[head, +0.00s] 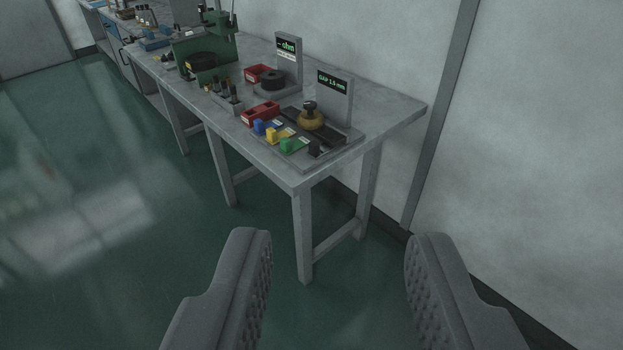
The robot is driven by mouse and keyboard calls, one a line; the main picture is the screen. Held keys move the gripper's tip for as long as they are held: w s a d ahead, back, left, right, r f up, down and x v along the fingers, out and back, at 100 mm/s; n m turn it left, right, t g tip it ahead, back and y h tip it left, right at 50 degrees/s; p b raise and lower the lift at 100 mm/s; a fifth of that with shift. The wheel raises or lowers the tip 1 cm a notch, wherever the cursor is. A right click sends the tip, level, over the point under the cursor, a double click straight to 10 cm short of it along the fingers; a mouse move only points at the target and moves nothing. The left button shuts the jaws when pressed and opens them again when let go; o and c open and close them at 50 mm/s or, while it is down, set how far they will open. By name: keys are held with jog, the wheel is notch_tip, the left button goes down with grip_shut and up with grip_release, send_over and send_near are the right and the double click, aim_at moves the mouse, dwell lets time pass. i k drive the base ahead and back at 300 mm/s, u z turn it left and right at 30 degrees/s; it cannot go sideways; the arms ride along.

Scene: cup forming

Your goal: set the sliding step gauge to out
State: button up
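A station on the near end of the bench carries an upright grey panel (334,97) whose green text seems to read "GAP 1.5 mm". In front of it are a round brass-coloured piece with a dark knob (311,117) and a dark rail (329,139). Blue (259,127), yellow (271,135) and green (288,146) blocks and a small black block (315,149) line its front edge. I cannot tell which part is the sliding step gauge, or its setting. My gripper (339,238) is open and empty, well short of the bench.
The grey bench (386,113) stands along the wall, with legs (302,235) in front of me. Farther along are a red bin (261,112), a second display panel (288,58) and a green machine (203,52). The green floor (110,230) at left is clear.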

aim_at(315, 150)
jog(key=z, duration=1.15)
jog(key=k, duration=0.1)
jog(key=u, duration=1.85)
jog(key=i, duration=1.4)
jog(key=z, duration=0.45)
